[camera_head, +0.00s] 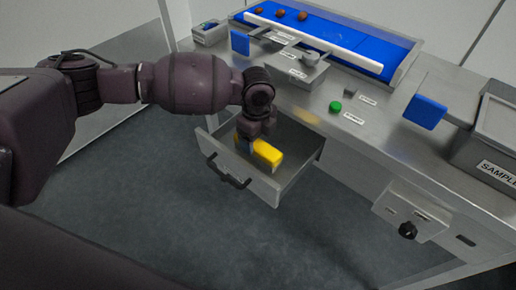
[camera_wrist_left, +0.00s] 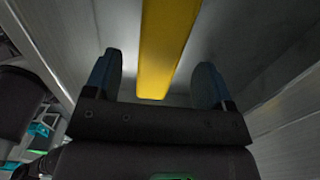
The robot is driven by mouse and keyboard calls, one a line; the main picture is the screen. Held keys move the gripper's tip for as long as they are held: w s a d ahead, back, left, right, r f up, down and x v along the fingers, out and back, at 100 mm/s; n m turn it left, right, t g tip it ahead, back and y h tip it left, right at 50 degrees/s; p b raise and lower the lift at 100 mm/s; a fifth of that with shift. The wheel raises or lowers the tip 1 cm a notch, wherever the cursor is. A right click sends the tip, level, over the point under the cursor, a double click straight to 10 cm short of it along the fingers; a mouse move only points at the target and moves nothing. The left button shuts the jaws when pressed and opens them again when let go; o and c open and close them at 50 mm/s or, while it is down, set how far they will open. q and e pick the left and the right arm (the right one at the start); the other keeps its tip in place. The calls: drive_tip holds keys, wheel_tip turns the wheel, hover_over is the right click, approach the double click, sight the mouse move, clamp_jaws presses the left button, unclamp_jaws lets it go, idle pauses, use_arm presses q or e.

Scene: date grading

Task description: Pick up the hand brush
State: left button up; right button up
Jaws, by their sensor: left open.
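The hand brush shows as a yellow piece (camera_head: 268,153) in the open drawer (camera_head: 262,189) under the bench. Its bristles cannot be made out. My left gripper (camera_head: 245,145) reaches down into the drawer at the yellow piece and partly covers it. In the left wrist view the yellow handle (camera_wrist_left: 166,45) runs lengthwise between the two open fingers (camera_wrist_left: 159,82), with a gap on both sides. The left fingers hold nothing. My right gripper is not in view.
The drawer's walls stand close around my left gripper, and its front has a black handle (camera_head: 229,172). The bench top (camera_head: 335,128) above carries a blue belt (camera_head: 335,37), a green button (camera_head: 335,106) and a blue paddle (camera_head: 425,112). The floor in front is clear.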

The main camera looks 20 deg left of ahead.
sight(256, 142)
use_arm(q)
drive_tip(key=f+b, duration=0.1)
drive_tip(key=f, duration=0.4)
drive_tip(key=shift+a, duration=0.2)
drive_tip(key=shift+r, duration=0.15)
drive_tip(key=c, duration=1.1)
